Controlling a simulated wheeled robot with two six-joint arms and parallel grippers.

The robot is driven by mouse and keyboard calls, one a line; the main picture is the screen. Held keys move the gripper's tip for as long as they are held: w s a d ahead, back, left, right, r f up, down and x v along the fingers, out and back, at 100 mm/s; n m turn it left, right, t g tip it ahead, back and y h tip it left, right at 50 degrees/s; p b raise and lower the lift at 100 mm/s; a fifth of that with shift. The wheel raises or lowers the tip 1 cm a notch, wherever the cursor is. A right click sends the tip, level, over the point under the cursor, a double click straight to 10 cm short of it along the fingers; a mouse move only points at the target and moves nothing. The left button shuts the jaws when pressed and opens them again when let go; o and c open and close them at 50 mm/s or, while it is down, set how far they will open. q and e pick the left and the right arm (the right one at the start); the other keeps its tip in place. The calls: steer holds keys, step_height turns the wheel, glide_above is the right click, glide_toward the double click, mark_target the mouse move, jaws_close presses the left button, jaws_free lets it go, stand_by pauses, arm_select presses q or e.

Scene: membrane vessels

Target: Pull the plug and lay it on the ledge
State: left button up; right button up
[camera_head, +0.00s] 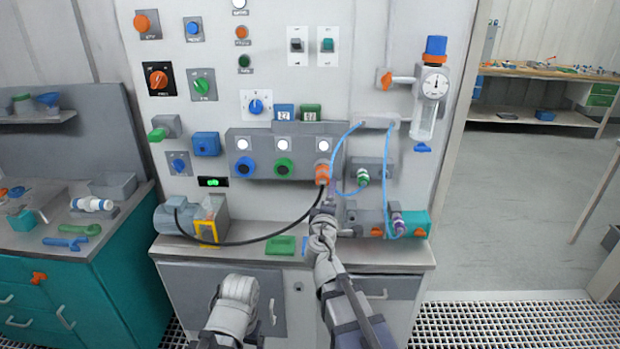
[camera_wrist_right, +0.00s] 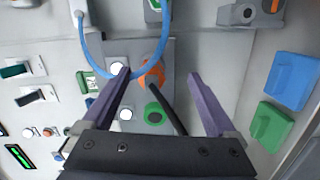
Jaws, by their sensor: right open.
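The orange plug (camera_head: 322,173) sits in the right-hand socket of the grey socket block (camera_head: 258,146), with a black cable (camera_head: 262,241) running down and left from it. In the right wrist view the orange plug (camera_wrist_right: 151,74) shows beyond and between the parted fingers, its cable (camera_wrist_right: 168,108) running back between them. My right gripper (camera_wrist_right: 160,73) is open and empty, just below the plug in the head view (camera_head: 325,200). The grey ledge (camera_head: 390,257) runs below the panel. My left arm shows at the bottom of the head view; its fingers do not show.
A blue-grey motor (camera_head: 173,218) and a yellow-framed box stand on the ledge's left, and a green pad (camera_head: 281,245) lies in its middle. A teal unit (camera_head: 414,223) is at its right. Blue tubes (camera_head: 388,170) hang right of the plug.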

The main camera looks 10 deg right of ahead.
mark_target(322, 185)
arm_select(q)
steer(key=shift+s+a, duration=0.45)
steer(key=shift+s, duration=0.05)
arm_select(e)
steer(key=shift+w+a+r+n+t+y, duration=0.2)
steer(key=shift+a+r+n+t+y, duration=0.15)
steer(key=shift+a+n, duration=0.25)
steer(key=shift+w+a+r+n+t+y, duration=0.15)
steer(key=shift+a+r+n+t+y, duration=0.1)
steer(key=shift+a+n+y, duration=0.35)
steer(key=shift+w+d, duration=0.15)
steer(key=shift+d, duration=0.05)
steer(key=shift+x, duration=4.35)
steer(key=shift+d, duration=0.1)
jaws_close()
steer(key=shift+s, duration=0.25)
steer(key=shift+v, duration=2.85)
